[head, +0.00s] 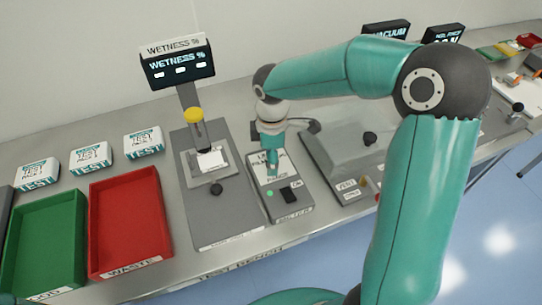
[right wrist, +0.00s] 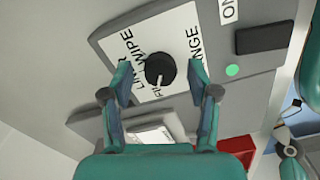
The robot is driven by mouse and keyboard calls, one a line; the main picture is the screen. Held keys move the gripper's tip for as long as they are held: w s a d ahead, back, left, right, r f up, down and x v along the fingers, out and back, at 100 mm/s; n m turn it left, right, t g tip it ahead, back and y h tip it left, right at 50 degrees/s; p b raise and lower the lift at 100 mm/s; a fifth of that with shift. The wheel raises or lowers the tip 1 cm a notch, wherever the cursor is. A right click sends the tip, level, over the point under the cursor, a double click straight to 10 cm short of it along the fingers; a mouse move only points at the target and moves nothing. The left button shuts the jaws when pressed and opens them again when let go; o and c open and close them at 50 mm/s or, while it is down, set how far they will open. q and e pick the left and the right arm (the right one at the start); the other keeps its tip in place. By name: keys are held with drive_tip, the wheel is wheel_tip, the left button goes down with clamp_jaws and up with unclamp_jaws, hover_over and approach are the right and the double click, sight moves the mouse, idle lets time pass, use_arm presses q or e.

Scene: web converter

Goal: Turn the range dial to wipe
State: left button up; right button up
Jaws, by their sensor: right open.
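The range dial (right wrist: 160,70) is a round black knob on a white label plate in the right wrist view. The word WIPE is printed to its upper left, and RANGE to its right. A small pale mark shows near the knob's lower edge; its exact setting is hard to tell. My right gripper (right wrist: 161,76) is open, with one finger on each side of the knob and visible gaps between. In the head view my right gripper (head: 272,162) is over the far part of the grey meter (head: 293,212) and hides the dial. My left gripper is not in view.
The meter has a green light (right wrist: 233,70) and a black switch (right wrist: 261,38) marked ON. A grey test stand with a yellow knob (head: 194,115) stands to its left, a grey lidded unit (head: 345,140) to its right. Red (head: 128,215) and green (head: 45,240) trays lie farther left.

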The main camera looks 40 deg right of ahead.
drive_tip(key=shift+c, duration=0.2)
clamp_jaws()
